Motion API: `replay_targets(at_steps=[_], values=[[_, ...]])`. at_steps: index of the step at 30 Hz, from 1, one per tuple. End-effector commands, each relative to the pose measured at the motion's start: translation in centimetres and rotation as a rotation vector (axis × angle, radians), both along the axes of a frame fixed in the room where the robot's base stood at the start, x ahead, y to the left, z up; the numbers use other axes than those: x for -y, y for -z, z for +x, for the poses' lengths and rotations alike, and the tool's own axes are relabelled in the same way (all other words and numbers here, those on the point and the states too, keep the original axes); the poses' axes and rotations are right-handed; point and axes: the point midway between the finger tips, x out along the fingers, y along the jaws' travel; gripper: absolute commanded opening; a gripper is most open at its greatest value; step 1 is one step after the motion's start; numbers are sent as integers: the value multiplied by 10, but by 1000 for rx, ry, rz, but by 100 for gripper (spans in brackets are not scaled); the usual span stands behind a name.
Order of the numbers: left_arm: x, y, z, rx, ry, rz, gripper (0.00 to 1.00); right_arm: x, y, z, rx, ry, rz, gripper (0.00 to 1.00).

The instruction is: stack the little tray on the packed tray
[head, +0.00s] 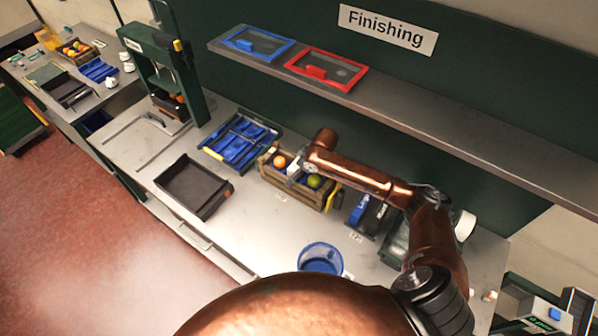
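A black, shallow, empty-looking tray (222,205) lies on the grey bench left of centre. Behind it lies a dark tray with blue dividers or inserts (240,142); I cannot tell its contents. I cannot tell for sure which is the little tray or the packed one. My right arm comes in from the right, and its gripper (294,170) is over the wooden crate (295,194), between an orange fruit (279,161) and a green fruit (314,181). Its fingers are too small and hidden to read. My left gripper is not in view.
A blue round bin (320,258) stands at the bench front. A shelf (430,113) above the back holds a blue-framed tray (257,43) and a red-framed tray (326,69). A green press-like frame (165,70) stands at left.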

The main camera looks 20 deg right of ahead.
Motion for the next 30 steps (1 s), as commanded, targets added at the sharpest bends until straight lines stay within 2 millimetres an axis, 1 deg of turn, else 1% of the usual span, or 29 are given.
replay_targets(at_steps=[1, 5, 11, 14, 17, 27, 30], values=[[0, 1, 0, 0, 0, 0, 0, 2, 10, -7, -22, 5, -2, 91], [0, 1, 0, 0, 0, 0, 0, 2, 10, -7, -23, 5, -2, 100], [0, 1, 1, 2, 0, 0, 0, 2, 8, -6, -20, 6, -3, 100], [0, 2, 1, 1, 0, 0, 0, 2, 2, -5, -16, 4, -2, 100], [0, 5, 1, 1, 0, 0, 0, 4, -11, -5, -13, 5, -4, 100], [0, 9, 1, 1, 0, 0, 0, 17, -80, -28, -7, 3, -3, 100], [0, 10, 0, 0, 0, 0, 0, 20, -97, -35, -9, 4, -3, 100]])
